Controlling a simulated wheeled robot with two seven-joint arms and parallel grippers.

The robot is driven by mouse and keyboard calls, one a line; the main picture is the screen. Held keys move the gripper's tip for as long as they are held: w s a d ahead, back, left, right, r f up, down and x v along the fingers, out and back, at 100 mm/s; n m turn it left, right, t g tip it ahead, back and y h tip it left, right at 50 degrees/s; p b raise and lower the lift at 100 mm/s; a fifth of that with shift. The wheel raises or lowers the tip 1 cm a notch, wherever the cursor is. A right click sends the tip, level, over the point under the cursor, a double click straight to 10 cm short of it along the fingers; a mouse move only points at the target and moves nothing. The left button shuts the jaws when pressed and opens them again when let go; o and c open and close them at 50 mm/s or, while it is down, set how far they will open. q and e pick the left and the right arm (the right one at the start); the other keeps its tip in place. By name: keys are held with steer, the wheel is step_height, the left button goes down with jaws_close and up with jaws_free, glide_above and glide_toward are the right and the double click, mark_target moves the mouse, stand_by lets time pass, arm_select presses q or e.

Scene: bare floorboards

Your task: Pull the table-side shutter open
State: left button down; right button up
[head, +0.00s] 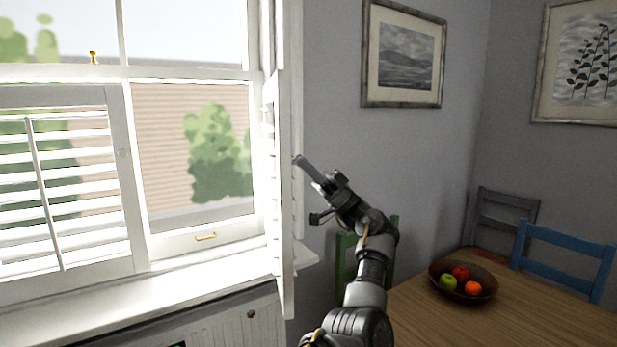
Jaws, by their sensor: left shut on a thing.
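The table-side shutter (279,200) is a white louvred panel at the right side of the window. It stands swung out from the window and I see it nearly edge-on, so most of its slats are hidden. My left gripper (304,166) is at the shutter's right side, around mid-height, shut on the shutter. The exact grip at the fingertips is small and hard to make out. My right gripper is not in view.
The other white shutter (70,190) covers the lower left of the window. A wooden table (420,320) with a fruit bowl (440,272) stands at lower right, with a green chair (345,262), a blue chair (565,255) and a grey chair (505,205) around it. Pictures hang on the walls.

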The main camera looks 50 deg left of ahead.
arm_select(q)
steer(key=shift+w+d, duration=0.2)
steer(key=shift+w, duration=0.3)
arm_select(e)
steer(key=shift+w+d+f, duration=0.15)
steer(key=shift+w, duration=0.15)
arm_select(q)
steer(key=shift+d, duration=0.1)
steer(key=c, duration=1.6)
jaws_free()
steer(key=shift+w, duration=0.1)
steer(key=o, duration=0.4)
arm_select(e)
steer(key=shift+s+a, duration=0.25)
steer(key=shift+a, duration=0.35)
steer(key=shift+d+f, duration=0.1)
